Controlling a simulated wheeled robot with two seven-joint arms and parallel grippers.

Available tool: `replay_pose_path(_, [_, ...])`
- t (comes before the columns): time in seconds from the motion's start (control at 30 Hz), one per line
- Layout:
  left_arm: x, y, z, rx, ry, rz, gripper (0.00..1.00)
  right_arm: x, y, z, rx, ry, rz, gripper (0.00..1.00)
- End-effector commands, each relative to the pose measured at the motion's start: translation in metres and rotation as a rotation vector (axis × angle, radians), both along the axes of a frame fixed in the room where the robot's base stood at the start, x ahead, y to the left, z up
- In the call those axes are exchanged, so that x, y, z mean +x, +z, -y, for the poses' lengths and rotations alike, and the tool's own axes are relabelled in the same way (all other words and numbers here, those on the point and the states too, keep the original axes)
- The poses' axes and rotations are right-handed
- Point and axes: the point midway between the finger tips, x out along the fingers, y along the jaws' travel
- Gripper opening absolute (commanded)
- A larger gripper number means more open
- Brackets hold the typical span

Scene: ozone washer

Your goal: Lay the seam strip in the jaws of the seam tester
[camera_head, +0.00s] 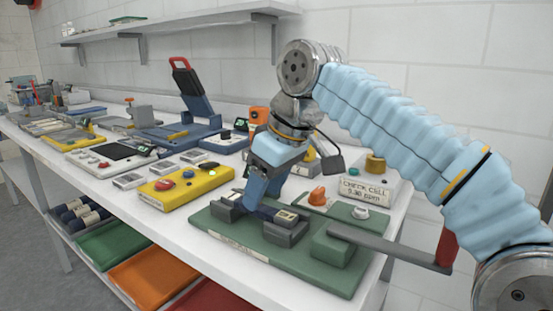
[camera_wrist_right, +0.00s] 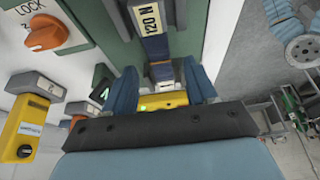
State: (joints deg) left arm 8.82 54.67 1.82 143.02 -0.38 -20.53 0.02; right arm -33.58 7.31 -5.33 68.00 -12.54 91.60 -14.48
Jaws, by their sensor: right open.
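The seam tester is a green base (camera_head: 330,278) with two grey jaws, one on the left (camera_head: 225,207) and one on the right (camera_head: 284,232), and a red-handled lever (camera_head: 446,248). A dark blue strip, which looks like the seam strip (camera_head: 265,211), lies between the jaws, partly hidden by my gripper. In the right wrist view the strip (camera_wrist_right: 155,47) runs between my fingers, beside a cream "120 N" label. I cannot tell how fully it sits in each jaw. My right gripper (camera_head: 254,200) is open, pointing down around the strip. My left gripper is not in view.
A yellow box (camera_head: 190,186) with red and green buttons stands left of the tester. An orange knob (camera_head: 317,196) and a white check cell box (camera_head: 366,188) stand behind it. Blue equipment (camera_head: 180,135) is farther back. Coloured trays (camera_head: 150,275) sit on the shelf below.

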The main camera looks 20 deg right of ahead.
Motion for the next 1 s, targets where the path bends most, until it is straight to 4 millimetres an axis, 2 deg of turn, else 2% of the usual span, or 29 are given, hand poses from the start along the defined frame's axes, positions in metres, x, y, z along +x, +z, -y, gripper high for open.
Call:
replay_pose_path(0.2, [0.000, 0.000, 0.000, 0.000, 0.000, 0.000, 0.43, -0.015, 0.049, 0.012, 0.002, 0.000, 0.003, 0.56])
replay_pose_path(0.4, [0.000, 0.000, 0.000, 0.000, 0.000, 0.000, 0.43, -0.023, 0.076, 0.019, 0.001, 0.000, 0.002, 0.56])
replay_pose_path(0.6, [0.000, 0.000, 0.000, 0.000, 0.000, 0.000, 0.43, -0.028, 0.087, 0.022, 0.000, 0.000, 0.000, 0.56])
replay_pose_path(1.0, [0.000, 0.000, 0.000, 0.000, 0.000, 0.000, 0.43, -0.029, 0.088, 0.023, 0.000, 0.000, -0.001, 0.56])
